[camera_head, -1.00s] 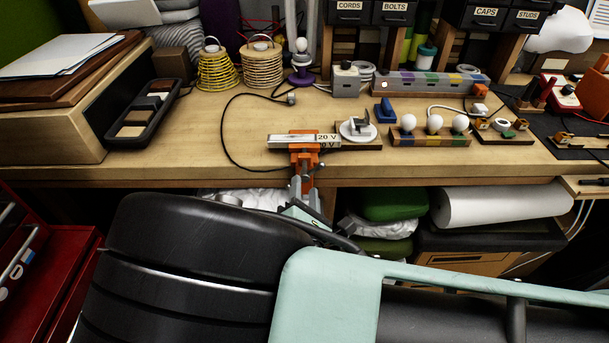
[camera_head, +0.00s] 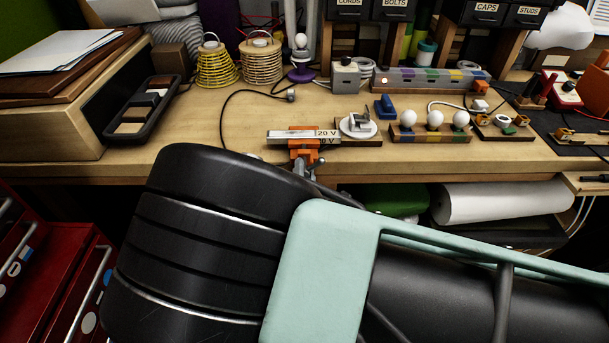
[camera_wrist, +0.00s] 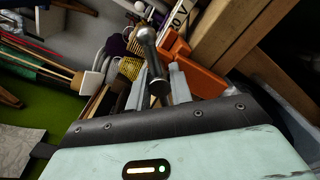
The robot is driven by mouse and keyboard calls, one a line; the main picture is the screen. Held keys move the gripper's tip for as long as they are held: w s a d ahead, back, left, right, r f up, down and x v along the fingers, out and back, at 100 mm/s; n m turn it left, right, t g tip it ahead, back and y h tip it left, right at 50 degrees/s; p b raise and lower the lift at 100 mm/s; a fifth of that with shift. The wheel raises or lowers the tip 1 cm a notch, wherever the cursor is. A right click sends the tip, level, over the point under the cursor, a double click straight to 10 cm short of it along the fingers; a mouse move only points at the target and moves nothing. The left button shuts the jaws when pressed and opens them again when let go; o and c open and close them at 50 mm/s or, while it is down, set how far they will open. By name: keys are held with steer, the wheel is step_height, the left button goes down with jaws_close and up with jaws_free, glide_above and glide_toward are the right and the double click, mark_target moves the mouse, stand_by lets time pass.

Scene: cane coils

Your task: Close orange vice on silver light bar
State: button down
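The orange vice (camera_head: 303,153) is fixed at the front edge of the bench. The silver light bar (camera_head: 290,137), marked "20 V", lies level across its top at the jaws. Whether the jaws touch the bar is too small to tell. In the wrist view the orange vice body (camera_wrist: 194,72) is just beyond my gripper (camera_wrist: 158,88). A silver vice handle with a ball end (camera_wrist: 147,38) lies between my two pale fingers, which stand apart on either side of it. Contact with the handle is unclear. In the head view my arm hides my gripper.
Behind the vice a black cable (camera_head: 224,110) curls on the bench. To the right are a white dish (camera_head: 358,127) on a board and a rack of white bulbs (camera_head: 434,134). Cane coils (camera_head: 261,62) stand at the back. A red drawer cabinet (camera_head: 60,280) is at lower left.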

steer(key=m, duration=0.4)
steer(key=shift+b, duration=0.35)
steer(key=m+b, duration=0.1)
steer(key=m, duration=0.2)
steer(key=c, duration=1.2)
jaws_free()
steer(key=shift+w, duration=0.1)
steer(key=shift+c, duration=0.2)
steer(key=s, duration=0.6)
steer(key=shift+s, duration=0.3)
steer(key=shift+a, duration=0.1)
steer(key=shift+c, duration=0.4)
